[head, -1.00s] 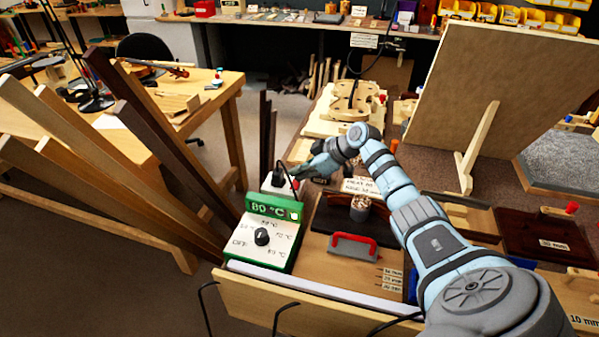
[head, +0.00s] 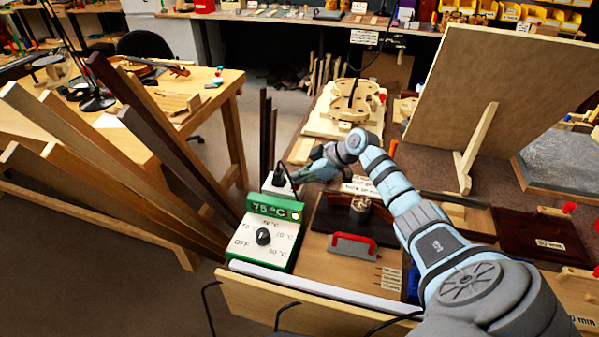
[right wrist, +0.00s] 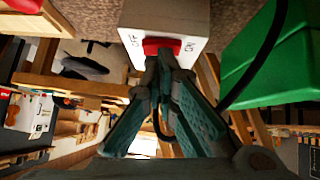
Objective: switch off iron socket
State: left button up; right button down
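The iron socket (head: 270,183) is a small white box behind the green temperature controller, with a black plug (head: 279,176) and cord on it. In the right wrist view the white socket box (right wrist: 190,18) carries a red switch (right wrist: 160,46) and dark lettering. My right gripper (head: 300,177) is beside the socket in the head view. In the right wrist view its fingertips (right wrist: 161,62) are together, right at the red switch; whether they touch it is unclear. The fingers hold nothing I can see. The switch's exact tilt is not clear. My left gripper is out of view.
The green controller (head: 272,232) has a black dial and shows 75 °C. A black cord (right wrist: 262,55) runs close to the right gripper. Wood strips (head: 150,130) lean at the left. A red-handled tool (head: 352,246) lies on the bench front.

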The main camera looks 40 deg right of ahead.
jog(key=r+p, duration=0.5)
jog(key=shift+a, duration=0.2)
jog(key=v, duration=0.9)
jog(key=shift+s+d+f, duration=0.15)
jog(key=shift+s, duration=0.25)
